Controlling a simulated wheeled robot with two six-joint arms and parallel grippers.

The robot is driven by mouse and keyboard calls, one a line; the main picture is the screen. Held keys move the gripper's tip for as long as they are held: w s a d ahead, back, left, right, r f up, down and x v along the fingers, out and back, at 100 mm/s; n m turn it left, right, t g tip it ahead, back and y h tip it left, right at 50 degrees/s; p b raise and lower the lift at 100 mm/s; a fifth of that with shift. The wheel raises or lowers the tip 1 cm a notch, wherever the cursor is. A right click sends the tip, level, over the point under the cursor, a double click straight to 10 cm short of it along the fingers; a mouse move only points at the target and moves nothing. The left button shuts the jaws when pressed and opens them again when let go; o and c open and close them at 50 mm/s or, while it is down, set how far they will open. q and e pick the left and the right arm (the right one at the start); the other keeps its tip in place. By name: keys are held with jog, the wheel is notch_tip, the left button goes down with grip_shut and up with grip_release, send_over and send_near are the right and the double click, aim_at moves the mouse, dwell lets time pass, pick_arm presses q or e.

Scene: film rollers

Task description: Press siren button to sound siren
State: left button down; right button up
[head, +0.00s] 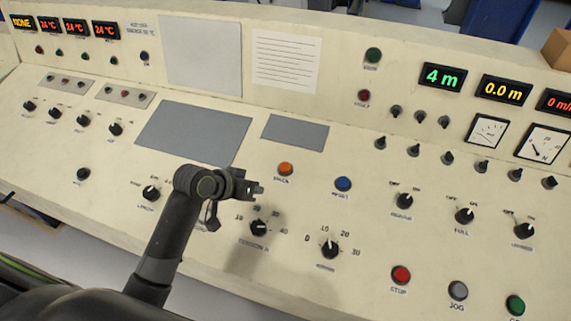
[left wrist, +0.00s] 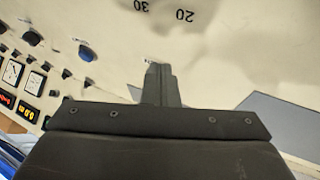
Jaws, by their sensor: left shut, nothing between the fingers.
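An orange button (head: 285,168) sits on the sloped cream console, with a small label below it that is too blurred to read surely but looks like the siren label. My left gripper (head: 258,189) is shut and empty, just left of and a little below this button in the head view, apart from it in that picture. In the left wrist view the shut fingers (left wrist: 160,85) point at the panel beside a small label; the orange button is not visible there, apparently hidden behind them. My right gripper is not in view.
A blue button (head: 343,184) is right of the orange one and also shows in the left wrist view (left wrist: 87,53). Rotary knobs (head: 258,228) lie below the gripper. A red stop button (head: 401,275) is lower right. A flat grey panel (head: 296,133) lies above.

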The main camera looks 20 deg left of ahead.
aim_at(285, 168)
pick_arm(q)
jog(key=w+d+r+h, duration=0.3)
jog(key=w+r, duration=0.5)
jog(key=r, duration=0.1)
jog(key=shift+w+d+m+t, duration=0.2)
jog(key=shift+w+m+t, duration=0.1)
jog(key=shift+m+t, duration=0.1)
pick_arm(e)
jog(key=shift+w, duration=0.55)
pick_arm(q)
jog(key=shift+f, duration=0.2)
